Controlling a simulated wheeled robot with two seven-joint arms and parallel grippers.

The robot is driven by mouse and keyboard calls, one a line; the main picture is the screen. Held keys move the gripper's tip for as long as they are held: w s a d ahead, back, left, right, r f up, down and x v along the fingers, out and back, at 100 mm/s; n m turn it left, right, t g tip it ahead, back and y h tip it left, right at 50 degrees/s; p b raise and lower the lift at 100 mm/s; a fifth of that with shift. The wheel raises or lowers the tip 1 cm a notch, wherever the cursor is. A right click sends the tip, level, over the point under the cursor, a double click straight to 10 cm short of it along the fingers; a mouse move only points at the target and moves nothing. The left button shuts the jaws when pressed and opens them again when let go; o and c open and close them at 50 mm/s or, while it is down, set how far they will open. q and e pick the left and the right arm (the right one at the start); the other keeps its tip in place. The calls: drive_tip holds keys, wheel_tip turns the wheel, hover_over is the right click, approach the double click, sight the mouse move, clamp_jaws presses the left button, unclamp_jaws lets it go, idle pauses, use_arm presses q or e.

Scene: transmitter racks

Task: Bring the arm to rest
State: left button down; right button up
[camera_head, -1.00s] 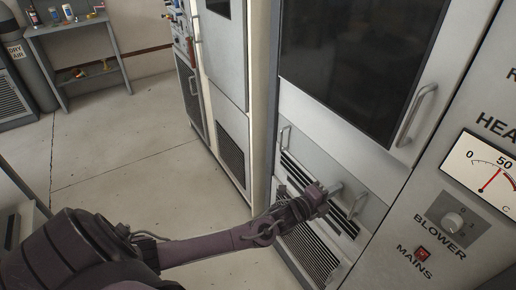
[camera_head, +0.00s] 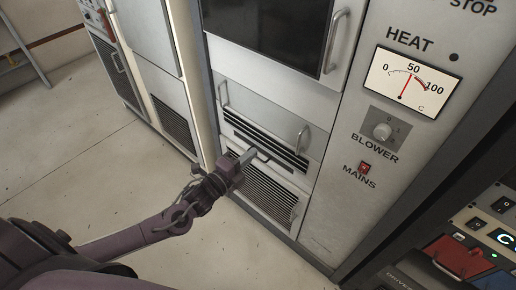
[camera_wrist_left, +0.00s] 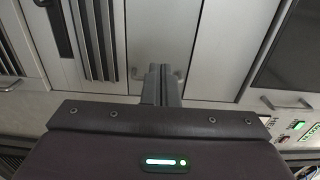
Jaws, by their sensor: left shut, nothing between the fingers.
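My left gripper (camera_head: 246,157) reaches in from the left in the head view. It shows in front of the vented lower part of a grey rack (camera_head: 268,107). Its fingers are together with nothing between them. In the left wrist view the closed fingers (camera_wrist_left: 161,85) point at pale cabinet panels with handles. I cannot tell how far the fingertips are from the panels. My right gripper is in neither view.
The rack has a dark window (camera_head: 268,28), a door handle (camera_head: 335,41) and two lower handles. A console (camera_head: 470,258) stands at lower right.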

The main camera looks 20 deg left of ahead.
use_arm(q)
drive_tip(key=s+a+f+n+g+y, duration=0.2)
drive_tip(key=s+a+f+n, duration=0.1)
drive_tip(key=f, duration=0.6)
drive_tip(key=s+a+f+n+g+y, duration=0.2)
drive_tip(key=s+a+f+n, duration=0.15)
drive_tip(key=f, duration=0.65)
drive_tip(key=s+a+f+n+g+y, duration=0.2)
drive_tip(key=s+a+f+n, duration=0.15)
drive_tip(key=f, duration=0.55)
drive_tip(key=s+d+f+n+g+y, duration=0.15)
drive_tip(key=s+f+n+g, duration=0.35)
drive_tip(key=s+f, duration=0.85)
drive_tip(key=s+d+f+n+g, duration=0.2)
drive_tip(key=s+d+f, duration=0.1)
drive_tip(key=s, duration=0.6)
drive_tip(key=s+d+f+n+g+h, duration=0.1)
drive_tip(key=s+d+f+n+g, duration=0.1)
drive_tip(key=s, duration=0.7)
drive_tip(key=shift+s+d+f+n+g, duration=0.35)
drive_tip(key=shift+d+f+g, duration=0.15)
drive_tip(key=shift+d, duration=0.55)
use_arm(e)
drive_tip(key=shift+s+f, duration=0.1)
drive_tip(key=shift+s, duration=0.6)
